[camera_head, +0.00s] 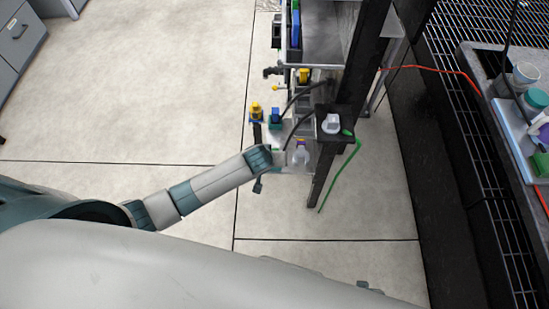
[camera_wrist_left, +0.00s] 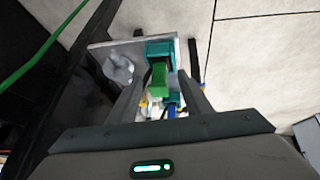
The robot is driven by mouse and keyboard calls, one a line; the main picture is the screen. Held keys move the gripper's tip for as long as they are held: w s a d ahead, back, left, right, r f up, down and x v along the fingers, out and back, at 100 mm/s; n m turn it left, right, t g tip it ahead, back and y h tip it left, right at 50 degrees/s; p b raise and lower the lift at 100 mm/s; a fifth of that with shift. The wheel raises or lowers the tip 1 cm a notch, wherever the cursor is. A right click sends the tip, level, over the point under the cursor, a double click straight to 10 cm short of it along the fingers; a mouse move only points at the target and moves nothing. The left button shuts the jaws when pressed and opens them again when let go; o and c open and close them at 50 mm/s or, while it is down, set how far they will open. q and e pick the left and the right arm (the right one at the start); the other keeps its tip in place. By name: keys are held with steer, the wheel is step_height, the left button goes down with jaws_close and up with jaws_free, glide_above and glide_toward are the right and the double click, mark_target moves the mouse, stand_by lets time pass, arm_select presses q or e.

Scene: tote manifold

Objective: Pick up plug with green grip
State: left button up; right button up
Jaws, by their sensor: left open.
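The plug with the green grip (camera_wrist_left: 159,76) shows in the left wrist view, in front of a teal block (camera_wrist_left: 159,50) on a pale plate. My left gripper (camera_wrist_left: 160,88) is open, with one finger on each side of the green grip. I cannot tell whether the fingers touch it. In the head view my left gripper (camera_head: 281,158) reaches the lower part of the dark rack, and the green grip cannot be made out there. My right gripper is not in view.
A grey round knob (camera_wrist_left: 118,68) sits beside the plug on the plate. A green hose (camera_head: 342,176) hangs by the dark rack post (camera_head: 349,90). Blue and yellow fittings (camera_head: 256,112) stand on the rack's left side. Open floor (camera_head: 120,110) lies to the left.

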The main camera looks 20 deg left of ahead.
arm_select(q)
steer(key=shift+x, duration=1.25)
jaws_close()
